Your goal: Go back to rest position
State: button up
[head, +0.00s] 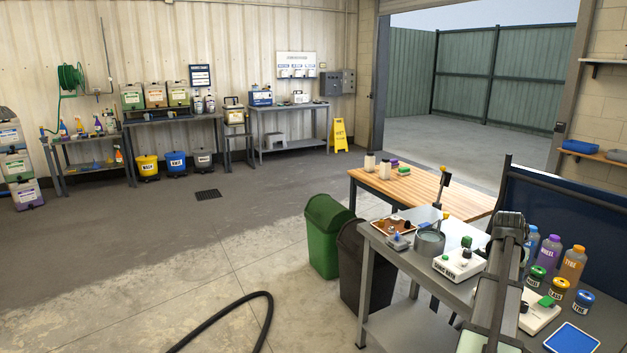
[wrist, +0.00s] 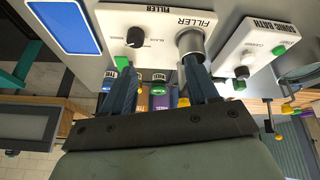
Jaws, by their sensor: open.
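My gripper (wrist: 163,85) shows in the wrist view with its two dark blue fingers spread apart and nothing held between them. The wrist picture is upside down. The white filler machine (wrist: 155,30), with a black knob and a metal cylinder, appears beyond the fingertips. One finger overlaps the cylinder in the picture; I cannot tell whether they touch. Several labelled bottles and jars show behind and between the fingers. In the head view my arm rises over the right part of the grey bench (head: 405,262), and the gripper cannot be made out there.
The white sonic bath (head: 459,265) and a grey pot (head: 430,242) stand on the bench. Purple (head: 549,250) and orange (head: 572,263) bottles stand right of my arm, with a blue pad (head: 572,337) nearer. A dark blue panel (head: 575,230) stands behind them. The floor to the left is mostly open.

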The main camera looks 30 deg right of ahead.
jog(key=w+a+f+n+y, duration=0.3)
jog(key=a+f, duration=1.4)
jog(key=f, duration=0.1)
jog(key=w+a+f+n+y, duration=0.2)
jog(key=w+a+f+n, duration=0.15)
jog(key=a+f, duration=1.45)
jog(key=s+a+f+n+g, duration=0.2)
jog(key=s+a+f, duration=0.4)
jog(key=a, duration=0.5)
jog(key=s+a+f+n+g, duration=0.2)
jog(key=s+a+f, duration=0.4)
jog(key=a, duration=0.6)
jog(key=s+a+f+n+g, duration=0.3)
jog(key=s+a+f, duration=0.3)
jog(key=a, duration=0.5)
jog(key=shift+s+a+f+n, duration=0.15)
jog(key=shift+s+n, duration=0.5)
jog(key=shift+s, duration=0.45)
